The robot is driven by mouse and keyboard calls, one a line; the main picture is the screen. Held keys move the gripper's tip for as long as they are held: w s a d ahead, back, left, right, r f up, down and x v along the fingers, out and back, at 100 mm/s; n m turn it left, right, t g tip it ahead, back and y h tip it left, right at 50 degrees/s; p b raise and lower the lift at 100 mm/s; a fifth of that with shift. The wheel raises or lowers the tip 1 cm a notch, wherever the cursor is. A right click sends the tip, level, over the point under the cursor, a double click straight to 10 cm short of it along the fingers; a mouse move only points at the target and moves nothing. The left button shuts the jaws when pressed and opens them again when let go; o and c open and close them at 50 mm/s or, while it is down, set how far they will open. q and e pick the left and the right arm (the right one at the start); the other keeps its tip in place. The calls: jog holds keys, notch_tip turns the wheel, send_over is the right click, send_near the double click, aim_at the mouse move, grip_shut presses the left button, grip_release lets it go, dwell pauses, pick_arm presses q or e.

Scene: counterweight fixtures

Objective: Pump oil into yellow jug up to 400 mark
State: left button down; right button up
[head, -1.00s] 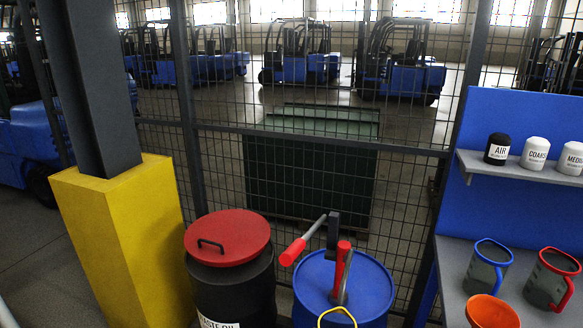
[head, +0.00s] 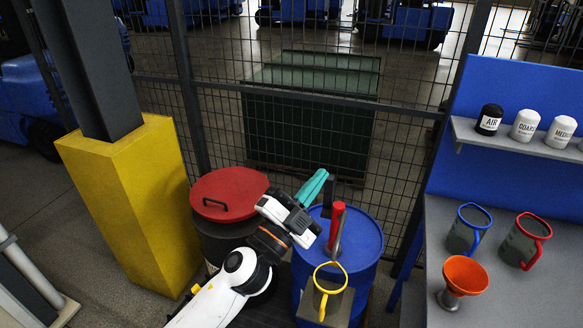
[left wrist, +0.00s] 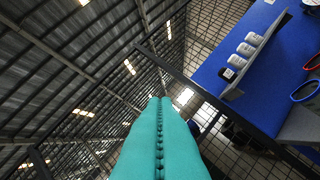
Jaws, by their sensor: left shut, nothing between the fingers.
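The yellow jug (head: 319,302), a grey jug with a yellow rim and handle, stands upright in front of the blue drum (head: 368,240) in the head view. I cannot read its marks or see an oil level. The pump (head: 336,228), dark with a red part, stands on top of the drum. My left gripper (head: 314,186), with teal fingers, is over the drum's left side, close to the pump. Its fingers are shut with nothing between them. The pump's crank grip is hidden near the gripper. The left wrist view shows the teal fingers (left wrist: 160,140) pressed together. My right gripper is out of view.
A black drum with a red lid (head: 228,192) stands left of the blue drum. On the right, a grey bench (head: 500,300) holds a blue-rimmed jug (head: 467,232), a red-rimmed jug (head: 524,243) and an orange funnel (head: 466,272). A wire fence (head: 300,120) stands behind; a yellow post base (head: 140,200) is left.

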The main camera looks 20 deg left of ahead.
pick_arm(q)
jog(key=s+d+r+m+g+h, duration=0.2)
jog(key=d+m+g+h, duration=0.8)
jog(key=m+g, duration=0.75)
jog(key=w+a+f+m+y, duration=0.5)
jog(key=f+y, duration=0.1)
jog(key=y, duration=0.5)
jog(key=w+a+n+t+y, duration=0.25)
jog(key=a+y, duration=0.35)
jog(key=a, duration=0.5)
jog(key=shift+m+g, duration=0.5)
jog(key=f+b, duration=0.1)
jog(key=f, duration=0.1)
jog(key=f+b, duration=0.1)
jog(key=f, duration=0.2)
jog(key=w+f+b, duration=0.1)
jog(key=f, duration=0.1)
jog(key=shift+a+f+b, duration=0.2)
jog(key=shift+f+b, duration=0.15)
jog(key=shift+s+f, duration=0.1)
jog(key=shift+f, duration=0.4)
